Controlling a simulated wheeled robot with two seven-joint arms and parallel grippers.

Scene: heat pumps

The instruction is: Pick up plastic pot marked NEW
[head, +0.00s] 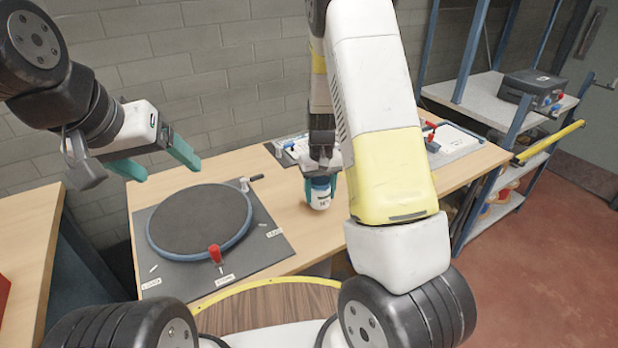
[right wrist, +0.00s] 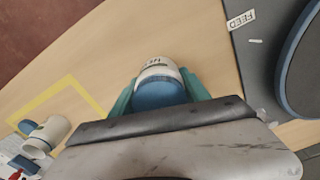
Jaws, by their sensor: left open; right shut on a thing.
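A white plastic pot (head: 318,200) with a blue lid is at the middle of the wooden table in the head view. Dark lettering shows on its side, too small to read for certain. In the right wrist view the pot (right wrist: 158,88) is between the teal fingers. My right gripper (head: 320,184) is shut on the pot from above, around its upper part. I cannot tell whether the pot touches the table. My left gripper (head: 162,166) is open and empty, above the table's left back corner.
A round dark turntable (head: 200,220) with a blue rim and a red knob (head: 215,253) lies on a grey mat left of the pot. A yellow outlined area (right wrist: 62,105) is on the table, with another white container (right wrist: 48,134) nearby. A shelf (head: 480,100) stands at right.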

